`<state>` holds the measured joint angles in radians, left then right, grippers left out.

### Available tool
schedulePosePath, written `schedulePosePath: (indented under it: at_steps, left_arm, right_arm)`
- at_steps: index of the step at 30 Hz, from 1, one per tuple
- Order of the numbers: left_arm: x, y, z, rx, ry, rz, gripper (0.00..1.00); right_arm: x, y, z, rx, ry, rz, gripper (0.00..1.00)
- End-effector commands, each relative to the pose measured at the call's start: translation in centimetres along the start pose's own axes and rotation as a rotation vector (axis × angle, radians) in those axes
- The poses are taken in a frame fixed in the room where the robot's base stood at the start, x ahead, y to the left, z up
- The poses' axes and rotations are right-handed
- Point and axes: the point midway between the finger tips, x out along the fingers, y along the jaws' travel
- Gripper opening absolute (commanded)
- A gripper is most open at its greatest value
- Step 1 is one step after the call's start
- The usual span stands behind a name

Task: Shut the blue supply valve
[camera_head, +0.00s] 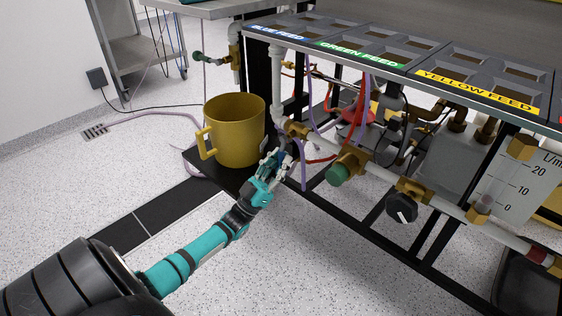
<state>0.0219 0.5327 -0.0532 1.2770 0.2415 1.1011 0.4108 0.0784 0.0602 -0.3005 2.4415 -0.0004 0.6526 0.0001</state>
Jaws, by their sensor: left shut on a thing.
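The blue supply valve (288,160) sits low on the pipework under the "BLUE FEED" end of the bench. Only a small bluish part of it shows, as my fingers cover most of it. My left gripper (279,157) reaches in from the lower left and is shut on this valve's handle. The angle of the handle is hard to tell behind the fingers. My right gripper is not in view.
A yellow mug-shaped pot (234,130) stands on a black base just left of my gripper. A green knob (338,174) and a black knob (402,208) sit on the pipe to the right. Purple and red hoses hang close by. The speckled floor in front is clear.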

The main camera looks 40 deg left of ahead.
Motion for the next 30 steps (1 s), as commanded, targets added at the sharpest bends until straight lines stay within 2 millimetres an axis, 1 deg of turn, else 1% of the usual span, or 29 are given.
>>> schedulePosePath:
  at_steps: [1,4,5,9,10,17,20,23,26,30]
  left_arm:
    - [-0.1,0.3,0.1,0.002,-0.003,0.008,0.0]
    - [-0.1,0.3,0.1,0.002,-0.003,0.007,0.0]
    - [-0.1,0.3,0.1,0.002,-0.003,0.007,0.18]
    - [-0.1,0.2,0.1,0.001,-0.002,0.005,0.36]
    - [-0.1,0.2,0.1,0.001,-0.002,0.004,0.39]
    - [-0.1,0.1,0.1,0.0,-0.002,0.002,0.39]
    - [-0.5,0.1,0.1,0.0,-0.002,0.001,0.39]
    - [-1.7,0.1,0.2,-0.001,-0.005,-0.001,0.39]
    - [-3.7,0.1,0.2,-0.001,-0.006,-0.001,0.39]
    - [-6.8,0.1,0.2,0.0,-0.006,-0.001,0.39]
  right_arm:
    - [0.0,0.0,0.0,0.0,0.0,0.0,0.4]
    - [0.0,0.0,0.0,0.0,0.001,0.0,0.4]
    - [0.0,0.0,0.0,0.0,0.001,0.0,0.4]
    - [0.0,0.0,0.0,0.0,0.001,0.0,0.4]
    - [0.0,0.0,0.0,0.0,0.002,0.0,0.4]
    - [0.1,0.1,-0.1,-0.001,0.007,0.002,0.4]
    - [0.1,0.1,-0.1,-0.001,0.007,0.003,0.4]
    - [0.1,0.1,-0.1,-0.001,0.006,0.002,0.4]
    - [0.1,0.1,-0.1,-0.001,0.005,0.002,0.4]
    - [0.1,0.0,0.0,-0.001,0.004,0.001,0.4]
